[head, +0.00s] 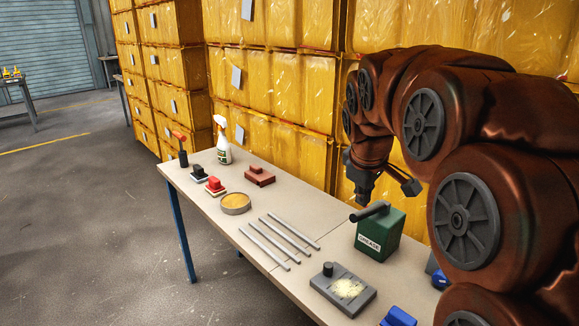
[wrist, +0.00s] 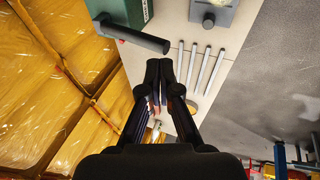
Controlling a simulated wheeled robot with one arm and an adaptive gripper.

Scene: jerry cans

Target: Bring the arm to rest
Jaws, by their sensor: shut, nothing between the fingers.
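My arm is raised and bent on the right of the head view. My gripper (head: 367,200) points down near the back edge of the table, behind and above the green jerry can. In the wrist view my gripper (wrist: 165,64) is shut with its fingertips together and nothing between them. The green jerry can (head: 379,236) stands upright on the table, its label reading "GREASE" and its dark spout pointing left. It also shows at the top of the wrist view (wrist: 131,12), with the spout close to my fingertips in the picture.
The table (head: 205,205) holds several metal rods (head: 285,235), a grey box (head: 343,288), a round tin (head: 236,204), a spray bottle (head: 222,142), a reddish block (head: 260,176) and blue items (head: 398,317). Stacked yellow crates (head: 290,85) stand close behind it. Open floor (head: 90,220) lies left.

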